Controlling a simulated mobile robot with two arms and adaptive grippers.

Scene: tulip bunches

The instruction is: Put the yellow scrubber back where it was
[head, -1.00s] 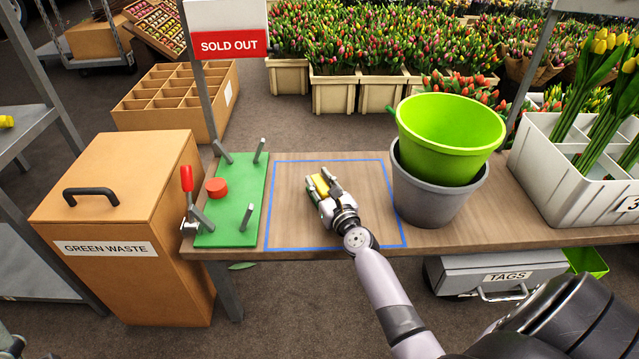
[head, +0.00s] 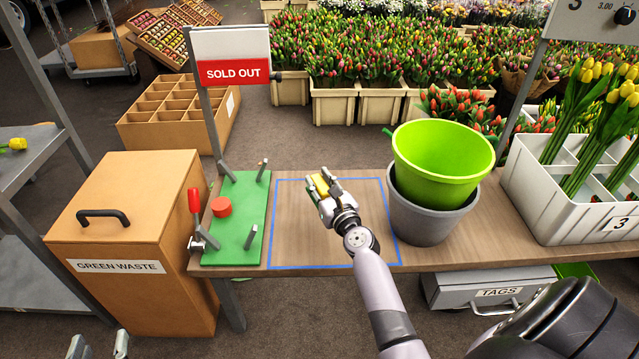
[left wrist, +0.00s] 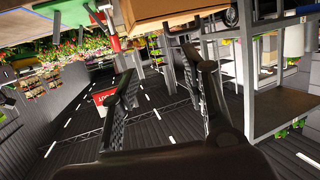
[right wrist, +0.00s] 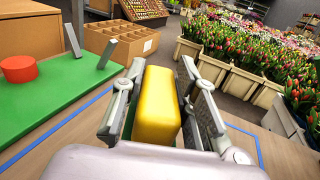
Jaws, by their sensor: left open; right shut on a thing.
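The yellow scrubber (head: 320,184) is a small block held in my right gripper (head: 323,187), over the far part of the blue-outlined square (head: 290,250) on the wooden table. In the right wrist view the scrubber (right wrist: 157,104) stands between the two fingers of the gripper (right wrist: 160,100), which are shut on it. Its underside is hidden, so I cannot tell whether it touches the table. My left gripper (head: 98,346) is open and empty at the bottom left, in front of the green waste bin. It also shows open in the left wrist view (left wrist: 165,95).
A green board (head: 236,240) with metal pegs, a red knob and a red-handled clamp lies left of the square. A lime bucket in a grey bucket (head: 425,222) stands right of it. A white crate (head: 560,215) of yellow tulips is further right. The square's near part is bare.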

